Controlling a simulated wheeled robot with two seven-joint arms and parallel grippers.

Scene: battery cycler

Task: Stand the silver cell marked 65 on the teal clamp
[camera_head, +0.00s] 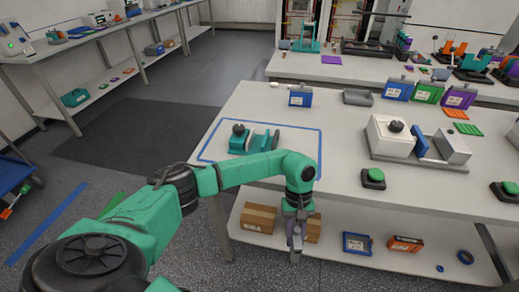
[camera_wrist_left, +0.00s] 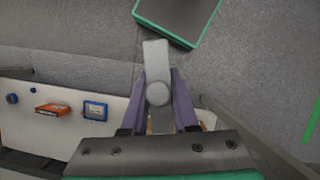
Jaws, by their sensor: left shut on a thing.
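My left gripper (camera_head: 296,238) hangs in front of the table's near edge, lower than the tabletop. It is shut on a silver-grey piece, seemingly the silver cell (camera_wrist_left: 156,60). In the left wrist view the piece is a narrow bar with a round disc, between the two purplish fingers (camera_wrist_left: 158,98). No marking 65 can be read on it. The teal clamp (camera_head: 262,141), with a black knob, stands on the table inside a blue taped outline, beyond and left of the gripper. The gripper is well apart from it. My right gripper is not in view.
The white table (camera_head: 345,150) also bears a white machine (camera_head: 390,137) and a green button (camera_head: 373,177) to the right, and a blue holder (camera_head: 300,97) and grey tray (camera_head: 358,97) behind. The shelf below holds cardboard boxes (camera_head: 259,218). The tabletop just right of the outline is clear.

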